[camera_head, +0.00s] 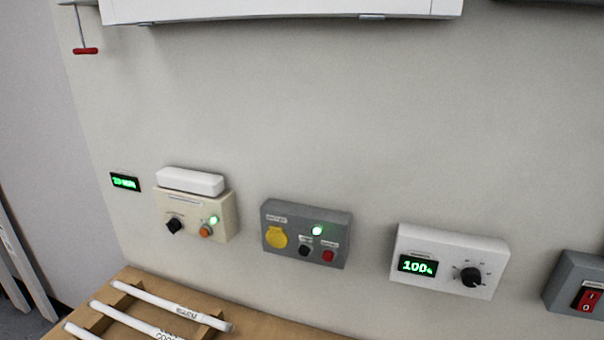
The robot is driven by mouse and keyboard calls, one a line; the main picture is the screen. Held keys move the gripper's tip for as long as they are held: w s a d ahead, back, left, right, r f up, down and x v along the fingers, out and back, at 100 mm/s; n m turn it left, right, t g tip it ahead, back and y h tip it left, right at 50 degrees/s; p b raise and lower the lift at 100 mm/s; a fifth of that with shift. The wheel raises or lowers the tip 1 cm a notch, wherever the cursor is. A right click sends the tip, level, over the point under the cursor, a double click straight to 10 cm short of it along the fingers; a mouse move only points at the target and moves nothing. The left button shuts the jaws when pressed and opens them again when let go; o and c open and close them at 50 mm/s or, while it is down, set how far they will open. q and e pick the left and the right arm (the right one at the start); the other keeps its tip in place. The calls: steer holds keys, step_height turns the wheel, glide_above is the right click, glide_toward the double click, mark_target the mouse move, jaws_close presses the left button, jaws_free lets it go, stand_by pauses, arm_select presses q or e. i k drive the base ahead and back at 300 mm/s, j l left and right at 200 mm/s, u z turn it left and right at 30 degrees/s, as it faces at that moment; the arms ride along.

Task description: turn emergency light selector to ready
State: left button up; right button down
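A cream control box (193,212) with a long white lamp-like bar (190,181) on top is on the wall at the left. It looks like the emergency light unit, but its label is too small to read. It carries a black selector knob (174,226), an orange button (206,231) and a lit green lamp (214,220). The knob's exact setting cannot be made out. A small display (125,182) with green text is left of the box. Neither of my grippers is in view.
To the right are a grey box (306,219) with a yellow round part, a white dial box (455,245) reading about 100, and a red rocker switch (587,299). A wooden rack (130,280) with white tubes sits below. A red pull handle (85,51) hangs upper left.

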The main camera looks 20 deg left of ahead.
mark_target(174, 225)
steer(key=u, duration=1.45)
